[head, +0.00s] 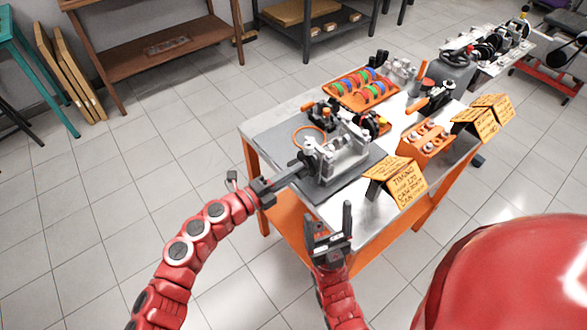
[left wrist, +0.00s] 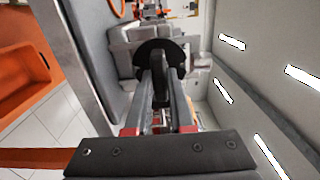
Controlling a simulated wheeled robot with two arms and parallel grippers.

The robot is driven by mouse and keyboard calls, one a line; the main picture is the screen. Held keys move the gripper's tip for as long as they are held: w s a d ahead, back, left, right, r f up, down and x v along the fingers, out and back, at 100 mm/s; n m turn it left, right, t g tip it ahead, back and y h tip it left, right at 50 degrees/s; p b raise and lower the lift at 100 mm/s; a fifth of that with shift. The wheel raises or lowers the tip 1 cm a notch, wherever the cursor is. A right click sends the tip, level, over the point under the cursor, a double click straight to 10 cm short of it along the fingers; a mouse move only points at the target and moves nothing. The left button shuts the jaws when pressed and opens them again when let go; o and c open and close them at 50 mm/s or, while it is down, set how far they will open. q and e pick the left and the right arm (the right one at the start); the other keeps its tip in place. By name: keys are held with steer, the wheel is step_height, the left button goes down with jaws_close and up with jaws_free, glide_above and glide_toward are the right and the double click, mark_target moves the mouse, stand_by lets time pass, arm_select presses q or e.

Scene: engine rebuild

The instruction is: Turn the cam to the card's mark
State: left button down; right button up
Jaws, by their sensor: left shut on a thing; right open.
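The cam (left wrist: 148,48) appears in the left wrist view as a dark round disc at the grey engine block. My left gripper (left wrist: 163,75) is shut on it, with both fingers lying over its middle. In the head view my left gripper (head: 298,164) reaches the near left side of the engine block (head: 347,160), and the cam is too small to make out. The timing card (head: 407,184) is an orange folded card with dark writing, including what looks like "120". My right gripper (head: 328,228) is open and empty, in front of the table's near edge.
The engine block stands on a grey mat (head: 277,140) on the metal table. An orange tray of coloured rings (head: 362,88), an orange block with round parts (head: 427,138) and more orange cards (head: 475,124) crowd the table.

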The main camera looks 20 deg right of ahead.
stand_by(0.5)
arm_select(q)
steer(key=c, duration=0.8)
jaws_free()
steer(key=shift+b+v, duration=1.35)
steer(key=shift+v, duration=7.35)
